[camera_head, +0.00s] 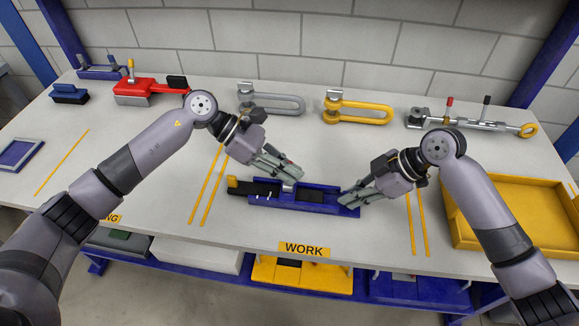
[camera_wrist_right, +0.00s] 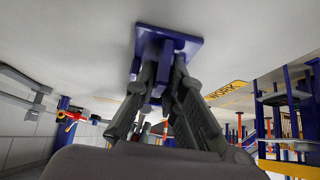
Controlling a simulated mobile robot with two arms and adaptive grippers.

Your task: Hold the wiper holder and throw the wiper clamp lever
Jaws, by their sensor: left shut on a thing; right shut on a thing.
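The blue wiper holder (camera_head: 318,204) lies on the bench behind the WORK label, with a dark strip and a yellow end piece (camera_head: 236,184) at its left. My right gripper (camera_head: 346,197) is shut on the holder's right end. In the right wrist view, its fingers (camera_wrist_right: 168,80) close on a blue upright part of the holder (camera_wrist_right: 180,40). My left gripper (camera_head: 292,170) is shut above the middle of the holder, at the wiper clamp lever. Its fingers mostly hide the lever; a small silvery part (camera_head: 289,187) shows just below them.
Grey (camera_head: 271,102) and yellow (camera_head: 357,110) shackles lie behind. A red tool (camera_head: 137,92) stands back left, a turnbuckle-like rod (camera_head: 478,125) back right. A yellow tray (camera_head: 515,195) sits at the right. Bare bench lies between the holder and the shackles.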

